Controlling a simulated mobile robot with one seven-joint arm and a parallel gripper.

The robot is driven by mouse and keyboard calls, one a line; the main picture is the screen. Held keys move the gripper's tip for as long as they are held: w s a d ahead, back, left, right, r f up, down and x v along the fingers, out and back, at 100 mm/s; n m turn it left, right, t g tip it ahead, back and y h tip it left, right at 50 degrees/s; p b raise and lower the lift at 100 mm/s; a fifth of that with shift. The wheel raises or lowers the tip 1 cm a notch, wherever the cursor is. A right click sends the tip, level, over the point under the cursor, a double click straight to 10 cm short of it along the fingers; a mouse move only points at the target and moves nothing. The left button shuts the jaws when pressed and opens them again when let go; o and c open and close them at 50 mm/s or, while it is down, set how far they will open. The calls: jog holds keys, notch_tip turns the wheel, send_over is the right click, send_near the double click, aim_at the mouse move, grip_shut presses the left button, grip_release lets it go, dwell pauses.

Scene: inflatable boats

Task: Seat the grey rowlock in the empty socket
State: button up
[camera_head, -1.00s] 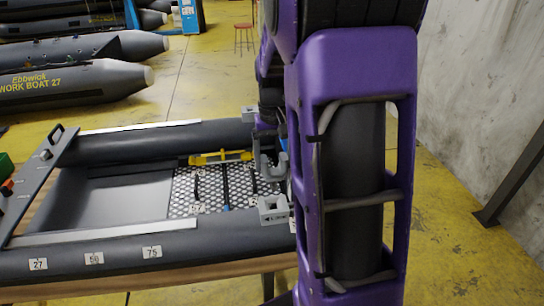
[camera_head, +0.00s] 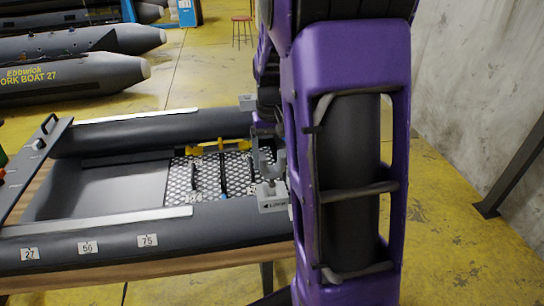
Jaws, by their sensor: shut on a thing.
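The grey rowlock (camera_head: 267,166), a U-shaped fork, hangs upright below my gripper (camera_head: 266,134), which is shut on it. My arm hides much of the gripper and its right side. A light grey socket block (camera_head: 272,198) sits on the near tube of the inflatable boat (camera_head: 220,226), directly below the rowlock in the picture. The rowlock's lower end meets the block's top edge in this view. I cannot tell whether it has entered the hole. Another grey block (camera_head: 247,103) sits on the far tube, partly hidden by my arm.
A yellow tool (camera_head: 217,146) and small dark items lie on the patterned floor panel (camera_head: 206,172) inside the boat. A grey board (camera_head: 38,160) with a handle crosses its left end. A wall (camera_head: 470,120) stands at right.

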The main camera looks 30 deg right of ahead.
aim_at(272, 170)
jog(key=shift+f+b, duration=0.95)
jog(key=shift+f, duration=0.65)
jog(key=shift+f, duration=1.45)
dwell(0.4)
jog(key=o, duration=1.2)
jog(key=shift+o, duration=0.2)
jog(key=shift+r, duration=0.15)
notch_tip(272, 170, up, 17)
jog(key=p, duration=0.3)
jog(key=shift+r, duration=0.15)
